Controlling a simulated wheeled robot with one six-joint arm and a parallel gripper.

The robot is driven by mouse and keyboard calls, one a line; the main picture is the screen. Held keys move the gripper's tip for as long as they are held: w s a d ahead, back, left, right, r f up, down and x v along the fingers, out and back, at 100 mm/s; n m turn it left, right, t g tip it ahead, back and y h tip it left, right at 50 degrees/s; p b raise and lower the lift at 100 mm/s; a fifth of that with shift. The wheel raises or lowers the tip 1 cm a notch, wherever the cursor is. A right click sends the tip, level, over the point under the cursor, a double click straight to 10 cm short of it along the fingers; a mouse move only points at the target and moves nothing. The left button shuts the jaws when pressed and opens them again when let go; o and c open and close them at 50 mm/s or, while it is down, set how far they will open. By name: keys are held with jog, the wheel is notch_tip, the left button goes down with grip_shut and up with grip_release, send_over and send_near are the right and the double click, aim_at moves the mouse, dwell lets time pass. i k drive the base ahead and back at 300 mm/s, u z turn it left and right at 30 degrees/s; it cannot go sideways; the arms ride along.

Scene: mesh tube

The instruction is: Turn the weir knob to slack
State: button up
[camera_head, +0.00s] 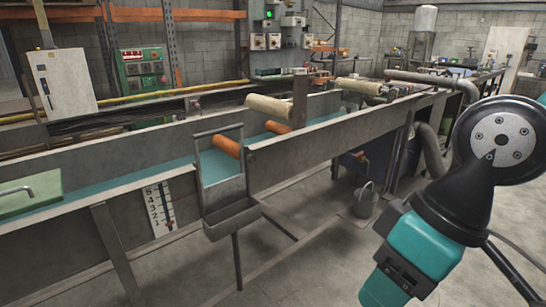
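A long grey trough (340,137) with blue-green water (90,188) in it crosses the view. A metal weir-like frame (220,190) with a tray under it stands across its near wall. A white scale plate (160,208) with numbers is on the trough's front, with a small reddish marker at its right edge. I cannot tell which part is the weir knob; none is clearly readable as one. A green panel (143,70) with small controls stands behind the trough, too small to read. My gripper is not in view; only teal and black parts of my arm show at the right.
Concrete floor is open in front, apart from the trough's legs.

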aim_at(251, 158)
jog(key=z, duration=0.3)
jog(key=i, duration=1.05)
jog(key=u, duration=0.35)
